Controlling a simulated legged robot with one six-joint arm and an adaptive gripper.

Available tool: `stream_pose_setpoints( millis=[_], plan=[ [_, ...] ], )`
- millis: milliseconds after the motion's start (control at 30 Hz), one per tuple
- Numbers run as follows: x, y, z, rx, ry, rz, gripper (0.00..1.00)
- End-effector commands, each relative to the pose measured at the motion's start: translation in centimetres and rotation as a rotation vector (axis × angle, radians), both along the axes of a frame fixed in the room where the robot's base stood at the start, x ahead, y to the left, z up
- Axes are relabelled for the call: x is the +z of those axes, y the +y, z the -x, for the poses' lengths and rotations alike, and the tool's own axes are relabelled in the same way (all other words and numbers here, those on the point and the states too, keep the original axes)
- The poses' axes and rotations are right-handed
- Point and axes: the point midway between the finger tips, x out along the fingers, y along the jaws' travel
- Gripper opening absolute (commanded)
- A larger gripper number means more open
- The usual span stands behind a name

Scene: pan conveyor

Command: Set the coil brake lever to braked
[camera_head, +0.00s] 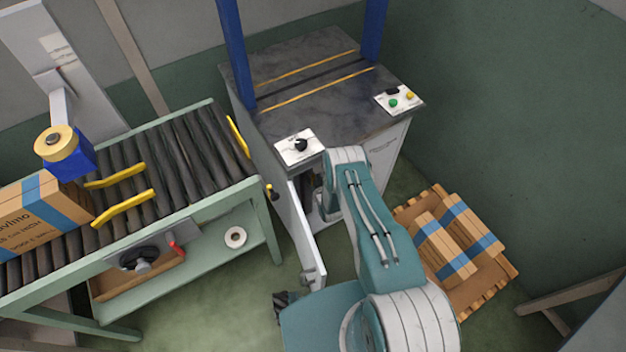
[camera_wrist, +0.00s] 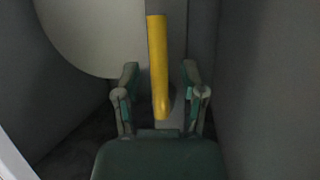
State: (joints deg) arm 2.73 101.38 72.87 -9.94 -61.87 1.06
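A yellow lever (camera_wrist: 158,60), which looks like the coil brake lever, stands nearly upright in the middle of the wrist view. Its lower end is close to my palm. My gripper (camera_wrist: 160,74) is open, with one finger on each side of the lever and a visible gap to both. A large pale round disc (camera_wrist: 85,35), perhaps the coil, is behind and to the left. In the head view my arm reaches into the opening of the machine cabinet (camera_head: 385,155), so my gripper and the lever are hidden there. No braked marking shows.
The cabinet's open door (camera_head: 305,225) stands just left of my arm. Grey walls close in on both sides in the wrist view. A roller conveyor (camera_head: 190,145) is on the left. A pallet (camera_head: 485,295) with boxes (camera_head: 440,245) lies on the floor to the right.

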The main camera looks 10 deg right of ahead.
Motion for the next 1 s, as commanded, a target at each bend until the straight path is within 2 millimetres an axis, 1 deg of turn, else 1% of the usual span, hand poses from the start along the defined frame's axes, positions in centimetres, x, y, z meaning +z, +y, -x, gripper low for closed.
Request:
stream_pose_setpoints(
  millis=[33, 67, 100, 567, 767, 1000],
  plan=[
    [0.00, 0.00, 0.01, 0.000, 0.000, 0.000, 0.32],
    [0.00, 0.00, 0.01, 0.000, 0.000, 0.000, 0.18],
    [0.00, 0.00, 0.01, 0.000, 0.000, 0.000, 0.00],
    [-0.01, -0.04, -0.05, 0.001, -0.010, 0.030, 0.00],
    [-0.01, -0.27, -0.13, 0.000, -0.041, 0.123, 0.00],
    [0.09, -0.65, -0.27, 0.002, -0.103, 0.316, 0.00]
  ],
)
